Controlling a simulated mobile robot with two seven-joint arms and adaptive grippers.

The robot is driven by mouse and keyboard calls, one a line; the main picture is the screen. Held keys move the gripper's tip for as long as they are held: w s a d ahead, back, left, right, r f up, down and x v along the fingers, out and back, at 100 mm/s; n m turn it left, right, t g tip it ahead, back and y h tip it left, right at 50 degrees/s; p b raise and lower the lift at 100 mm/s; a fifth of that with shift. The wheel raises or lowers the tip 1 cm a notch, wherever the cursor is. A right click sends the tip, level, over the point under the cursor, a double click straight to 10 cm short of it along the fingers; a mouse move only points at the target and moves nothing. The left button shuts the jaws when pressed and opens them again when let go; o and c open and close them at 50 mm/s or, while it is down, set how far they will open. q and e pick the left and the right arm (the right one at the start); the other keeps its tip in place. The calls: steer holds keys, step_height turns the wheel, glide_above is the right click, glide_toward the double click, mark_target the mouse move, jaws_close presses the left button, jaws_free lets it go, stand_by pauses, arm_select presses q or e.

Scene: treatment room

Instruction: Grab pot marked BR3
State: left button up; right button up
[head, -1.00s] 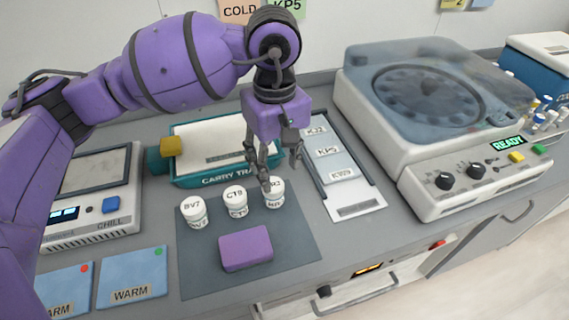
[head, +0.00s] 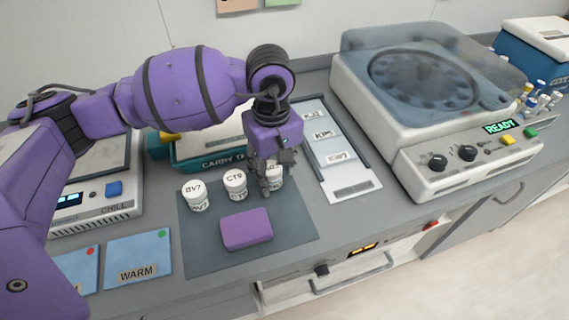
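The pot marked BR3 (head: 277,184) is a white lidded pot at the right end of a row of three on the dark mat (head: 200,255). My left gripper (head: 275,180) is down at this pot, pointing downward. One finger is in front of the pot's left side and the gripper covers much of the lid, so its label is only partly visible. The far finger is mostly hidden, and I cannot tell whether the fingers touch the pot. My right gripper is not in view.
Pots CT9 (head: 235,185) and BV7 (head: 196,195) stand close on the left. A purple block (head: 246,229) lies in front. The carry tray (head: 205,160) is behind, a labelled rack (head: 352,190) is right, and a centrifuge-like machine (head: 395,130) is beyond it.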

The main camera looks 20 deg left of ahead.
arm_select(q)
steer(key=c, duration=1)
